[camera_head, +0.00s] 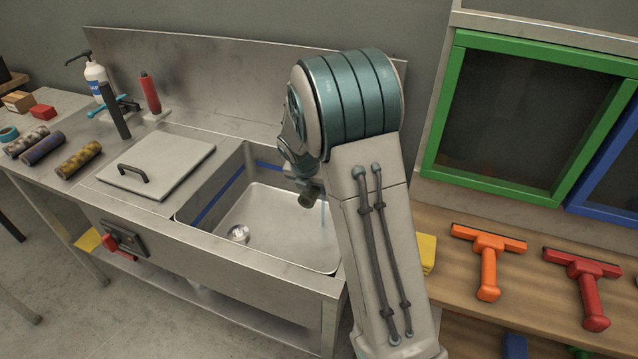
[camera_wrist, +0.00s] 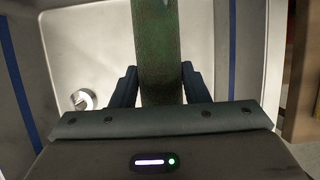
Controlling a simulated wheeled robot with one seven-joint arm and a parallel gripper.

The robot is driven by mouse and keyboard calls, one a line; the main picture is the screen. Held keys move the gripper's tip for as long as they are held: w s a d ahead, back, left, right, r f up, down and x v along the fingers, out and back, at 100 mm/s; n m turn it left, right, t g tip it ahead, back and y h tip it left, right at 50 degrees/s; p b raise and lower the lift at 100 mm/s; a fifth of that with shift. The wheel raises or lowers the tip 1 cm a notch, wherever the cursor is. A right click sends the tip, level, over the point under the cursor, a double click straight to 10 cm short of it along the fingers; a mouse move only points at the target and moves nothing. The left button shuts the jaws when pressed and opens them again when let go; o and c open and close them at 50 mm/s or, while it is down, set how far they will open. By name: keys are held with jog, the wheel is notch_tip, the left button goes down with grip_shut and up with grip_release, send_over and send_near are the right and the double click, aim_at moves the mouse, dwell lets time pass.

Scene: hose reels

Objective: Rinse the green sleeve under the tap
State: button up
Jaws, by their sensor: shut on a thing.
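The green sleeve (camera_wrist: 157,40) is a mottled green tube with darker and brownish specks. In the wrist view it stands between the two fingers of my gripper (camera_wrist: 159,82), which is shut on it. The steel sink basin (camera_wrist: 98,50) lies below and around it. In the head view the basin (camera_head: 262,240) is partly covered by my arm, which hides the sleeve and my gripper's fingers. The tap cannot be made out clearly. A thin pale blue vertical streak (camera_head: 323,215) shows beside my arm over the basin; I cannot tell whether it is water.
Several rolled sleeves lie on the left counter, including a yellow-patterned one (camera_head: 78,160) and a blue one (camera_head: 43,148). A lid with a handle (camera_head: 160,165) covers the counter beside the sink. A red lever (camera_head: 120,246) is on the front. Orange (camera_head: 488,265) and red (camera_head: 588,285) squeegees lie right.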

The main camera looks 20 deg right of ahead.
jog(key=shift+s+d, duration=0.15)
jog(key=shift+d, duration=0.05)
jog(key=shift+w+a, duration=0.25)
jog(key=shift+a, duration=0.05)
dwell(0.4)
jog(key=shift+s+d+p, duration=0.25)
jog(key=shift+d+p, duration=0.05)
jog(key=shift+p, duration=0.05)
jog(key=shift+w+a, duration=0.25)
jog(key=shift+a, duration=0.05)
dwell(0.5)
jog(key=shift+s+d, duration=0.1)
jog(key=shift+s+d+p, duration=0.15)
jog(key=shift+d+p, duration=0.1)
jog(key=shift+p, duration=0.1)
dwell(0.4)
jog(key=s+a+r, duration=0.3)
jog(key=s+a, duration=0.3)
jog(key=s, duration=0.2)
dwell(0.5)
